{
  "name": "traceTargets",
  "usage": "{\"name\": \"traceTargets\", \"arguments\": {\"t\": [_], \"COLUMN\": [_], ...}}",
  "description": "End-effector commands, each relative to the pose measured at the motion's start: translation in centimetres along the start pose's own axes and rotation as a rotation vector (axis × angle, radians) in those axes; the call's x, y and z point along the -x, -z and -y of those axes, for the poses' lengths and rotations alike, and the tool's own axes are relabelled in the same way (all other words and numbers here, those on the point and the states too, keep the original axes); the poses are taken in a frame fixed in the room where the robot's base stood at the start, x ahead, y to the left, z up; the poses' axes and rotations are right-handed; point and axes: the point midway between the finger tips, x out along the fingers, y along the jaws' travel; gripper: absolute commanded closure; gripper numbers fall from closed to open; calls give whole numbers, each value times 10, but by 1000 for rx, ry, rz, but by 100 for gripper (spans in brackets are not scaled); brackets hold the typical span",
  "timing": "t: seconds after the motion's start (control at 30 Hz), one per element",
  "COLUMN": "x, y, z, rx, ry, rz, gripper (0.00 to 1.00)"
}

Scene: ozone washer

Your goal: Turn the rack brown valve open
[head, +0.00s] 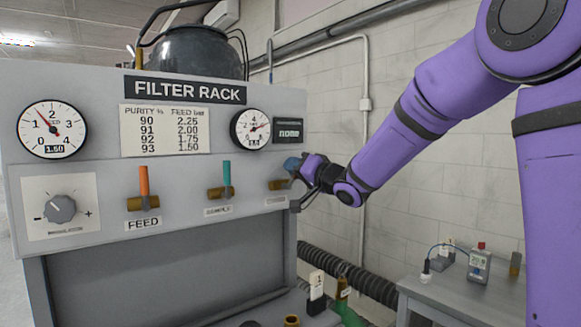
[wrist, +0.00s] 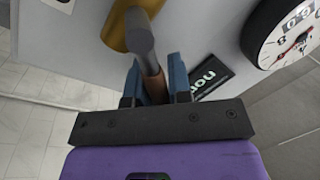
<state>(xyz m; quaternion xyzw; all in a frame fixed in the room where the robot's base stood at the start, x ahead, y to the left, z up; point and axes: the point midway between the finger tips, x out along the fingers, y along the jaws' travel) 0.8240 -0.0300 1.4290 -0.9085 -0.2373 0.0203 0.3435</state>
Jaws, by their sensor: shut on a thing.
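The brown valve is the rightmost of three valves on the filter rack panel. Its brass body (head: 277,184) shows in the head view, with its handle hidden by my gripper (head: 294,164). In the wrist view, the brass body (wrist: 128,27) and grey stem sit at the top, and the brown handle (wrist: 154,84) points toward my gripper (wrist: 156,72). The two blue fingers stand either side of the handle, shut on it. The handle's exact angle on the panel is hard to tell.
The FEED valve has an upright orange handle (head: 144,181); the middle valve has an upright teal handle (head: 227,174). A dial gauge (head: 251,129) and a small display (head: 288,131) are above the brown valve. A side table (head: 470,292) with small devices stands lower right.

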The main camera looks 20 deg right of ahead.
Motion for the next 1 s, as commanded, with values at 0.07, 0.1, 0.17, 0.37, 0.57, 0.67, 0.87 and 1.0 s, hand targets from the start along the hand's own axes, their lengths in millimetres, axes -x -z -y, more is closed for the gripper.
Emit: {"name": "traceTargets", "arguments": {"t": [0.07, 0.1, 0.17, 0.37, 0.57, 0.67, 0.87, 1.0], "x": [1, 2, 2, 4, 6, 7, 8, 9], "y": [0, -1, -1, -3, -7, -9, -13, -15], "z": [-5, -7, -10, -20, -30, -34, -39, -41], "rx": [-71, -109, -165, -351, -530, -610, -739, -800], "ry": [-1, -1, -3, -3, -3, -4, -3, -2], "rz": [-14, -21, -32, -69, -106, -121, -147, -159], "gripper": [100, 100, 100, 100, 100, 100, 100, 100]}}
